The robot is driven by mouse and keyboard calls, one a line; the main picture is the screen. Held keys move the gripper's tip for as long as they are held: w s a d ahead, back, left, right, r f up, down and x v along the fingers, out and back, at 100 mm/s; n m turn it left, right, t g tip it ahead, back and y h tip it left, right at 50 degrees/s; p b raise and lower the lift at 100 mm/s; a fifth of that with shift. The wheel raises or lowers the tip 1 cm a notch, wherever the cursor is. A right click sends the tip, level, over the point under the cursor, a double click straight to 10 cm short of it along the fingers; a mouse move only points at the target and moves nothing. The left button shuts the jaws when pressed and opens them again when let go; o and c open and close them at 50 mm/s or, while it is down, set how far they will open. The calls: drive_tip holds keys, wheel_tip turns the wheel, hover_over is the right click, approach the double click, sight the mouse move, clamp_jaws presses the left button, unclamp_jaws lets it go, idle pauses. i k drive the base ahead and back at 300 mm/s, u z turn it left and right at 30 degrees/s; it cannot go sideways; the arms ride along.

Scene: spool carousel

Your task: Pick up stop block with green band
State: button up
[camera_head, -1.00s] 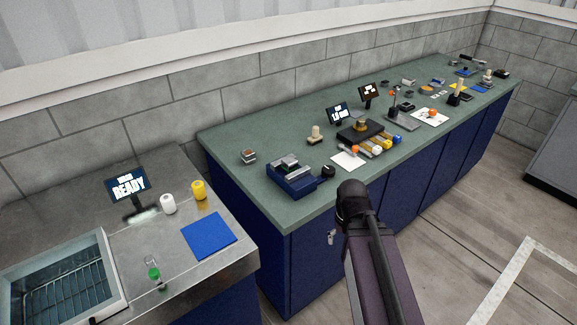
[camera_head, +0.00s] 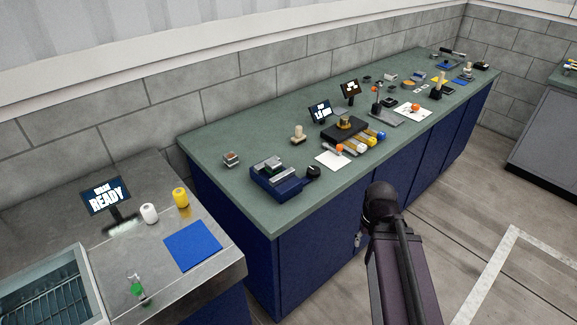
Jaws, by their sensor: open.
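I cannot make out for certain a stop block with a green band. A small block (camera_head: 231,160) in grey and reddish-brown sits at the left end of the green bench top, with no clear green band on it. A small clear and green item (camera_head: 137,290) stands on the metal counter at lower left, too small to identify. My arm (camera_head: 382,210) rises at the lower middle, in front of the bench. My gripper is not in view.
The long green bench (camera_head: 235,205) holds a blue fixture (camera_head: 275,182), a black knob (camera_head: 313,171), a dark stand (camera_head: 345,132) and several small parts. On the metal counter are a blue mat (camera_head: 193,246), white cylinder (camera_head: 149,213), yellow cylinder (camera_head: 181,198) and READY screen (camera_head: 106,196).

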sight(273, 166)
drive_tip(key=z, duration=0.6)
drive_tip(key=k, duration=1.15)
drive_tip(key=u, duration=0.9)
drive_tip(key=i, duration=0.95)
